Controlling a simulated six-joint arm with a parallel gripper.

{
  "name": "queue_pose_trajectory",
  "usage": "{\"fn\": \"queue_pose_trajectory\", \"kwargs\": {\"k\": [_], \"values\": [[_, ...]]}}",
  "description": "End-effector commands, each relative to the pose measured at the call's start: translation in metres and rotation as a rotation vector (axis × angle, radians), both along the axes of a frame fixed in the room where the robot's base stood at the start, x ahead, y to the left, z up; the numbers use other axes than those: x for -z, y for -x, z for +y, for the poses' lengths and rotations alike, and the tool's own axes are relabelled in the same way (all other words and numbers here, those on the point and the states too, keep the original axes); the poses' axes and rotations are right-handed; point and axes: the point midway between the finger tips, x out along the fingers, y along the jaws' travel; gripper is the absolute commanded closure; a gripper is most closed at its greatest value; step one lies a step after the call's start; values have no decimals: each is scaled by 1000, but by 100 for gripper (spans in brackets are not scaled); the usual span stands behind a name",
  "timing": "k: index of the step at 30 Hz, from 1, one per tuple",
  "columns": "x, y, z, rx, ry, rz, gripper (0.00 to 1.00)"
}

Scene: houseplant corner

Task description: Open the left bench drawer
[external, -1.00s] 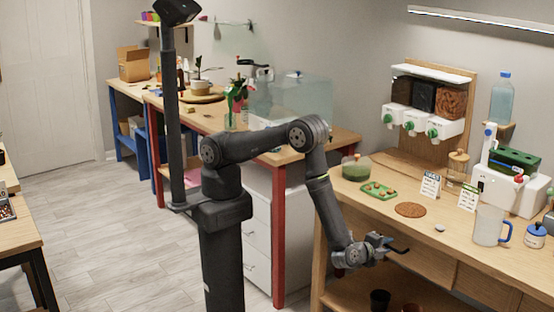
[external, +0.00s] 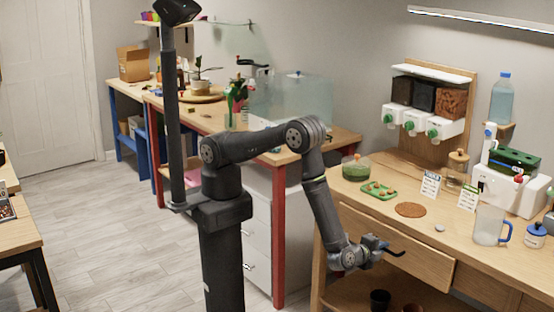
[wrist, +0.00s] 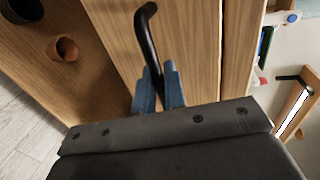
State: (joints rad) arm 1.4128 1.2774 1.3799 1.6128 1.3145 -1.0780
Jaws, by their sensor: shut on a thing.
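The left bench drawer (external: 420,257) is a pale wooden front in the right-hand bench. In the external view it stands out from the bench, partly open. Its dark bar handle (wrist: 147,30) runs up from between my fingers in the wrist view. My gripper (external: 378,247) is at the drawer front in the external view. In the wrist view my gripper (wrist: 159,88) has its two blue fingers shut on one end of the handle. The drawer's inside is mostly hidden.
On the bench top (external: 468,236) stand a green tray (external: 379,190), a brown round mat (external: 410,210) and a clear jug (external: 489,226). Small pots (external: 380,299) sit on the shelf below the drawer. The floor (external: 110,235) on the left is clear.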

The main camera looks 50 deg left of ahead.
Motion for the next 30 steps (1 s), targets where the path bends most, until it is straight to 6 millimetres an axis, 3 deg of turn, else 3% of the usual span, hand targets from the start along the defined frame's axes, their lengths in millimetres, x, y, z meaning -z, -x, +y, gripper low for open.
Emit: {"fn": "queue_pose_trajectory", "kwargs": {"k": [18,24,30], "values": [[0,160,-1,6,0,0,100],[0,202,-1,4,0,-1,100],[0,228,0,2,0,0,100]]}}
